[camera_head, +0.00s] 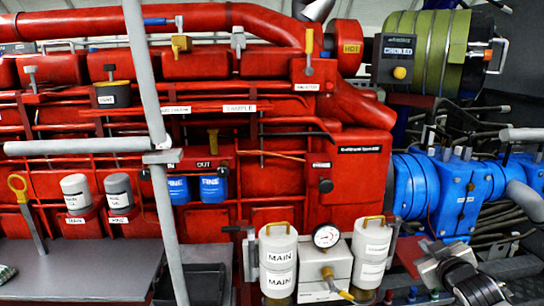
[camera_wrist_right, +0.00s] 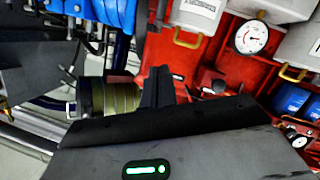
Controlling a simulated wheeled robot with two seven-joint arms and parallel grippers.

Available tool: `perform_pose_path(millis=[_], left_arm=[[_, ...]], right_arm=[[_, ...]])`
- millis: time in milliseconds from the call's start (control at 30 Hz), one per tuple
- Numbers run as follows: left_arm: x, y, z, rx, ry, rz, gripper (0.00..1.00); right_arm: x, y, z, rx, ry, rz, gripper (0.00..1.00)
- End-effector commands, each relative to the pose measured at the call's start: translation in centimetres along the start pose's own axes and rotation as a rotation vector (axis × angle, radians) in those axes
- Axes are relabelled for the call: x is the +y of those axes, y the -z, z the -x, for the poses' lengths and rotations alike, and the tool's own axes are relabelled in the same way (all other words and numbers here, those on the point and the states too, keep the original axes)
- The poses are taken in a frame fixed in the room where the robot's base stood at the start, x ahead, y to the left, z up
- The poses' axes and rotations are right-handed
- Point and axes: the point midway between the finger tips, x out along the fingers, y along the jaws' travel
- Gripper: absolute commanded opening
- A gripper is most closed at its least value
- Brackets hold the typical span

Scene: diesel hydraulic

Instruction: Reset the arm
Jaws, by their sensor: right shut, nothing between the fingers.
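My right gripper (camera_head: 432,264) shows at the lower right of the head view, in front of the blue pipe section and to the right of the white canisters. In the right wrist view its dark fingers (camera_wrist_right: 158,88) are together with nothing between them. They point toward the red engine, apart from the gauge as far as the view shows. My left gripper does not show in the head view.
A red engine (camera_head: 262,184) fills the head view. White MAIN canisters (camera_head: 278,258) and a pressure gauge (camera_head: 326,236) stand in front. A pale upright post (camera_head: 146,80) crosses the left side. A grey bench (camera_head: 75,272) lies lower left. Blue pipework (camera_head: 455,190) is close behind my right gripper.

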Motion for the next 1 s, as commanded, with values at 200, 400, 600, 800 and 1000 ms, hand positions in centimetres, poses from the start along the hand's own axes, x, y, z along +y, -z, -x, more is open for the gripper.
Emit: perform_pose_path(millis=[200, 400, 600, 800, 1000], left_arm=[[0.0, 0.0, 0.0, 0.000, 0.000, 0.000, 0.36], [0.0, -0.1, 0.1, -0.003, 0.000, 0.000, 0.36], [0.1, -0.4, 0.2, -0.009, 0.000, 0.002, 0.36], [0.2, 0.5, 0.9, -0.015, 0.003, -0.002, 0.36], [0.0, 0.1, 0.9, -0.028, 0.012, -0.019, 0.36]], right_arm=[[-14.0, -5.8, 7.3, -0.062, 0.221, -0.095, 0.00], [-23.8, -8.7, 17.7, -0.140, 0.385, -0.255, 0.00], [-28.1, -8.9, 26.0, -0.212, 0.456, -0.408, 0.00], [-28.4, -7.9, 28.9, -0.245, 0.466, -0.451, 0.00], [-28.3, -8.1, 28.9, -0.254, 0.464, -0.431, 0.00]])
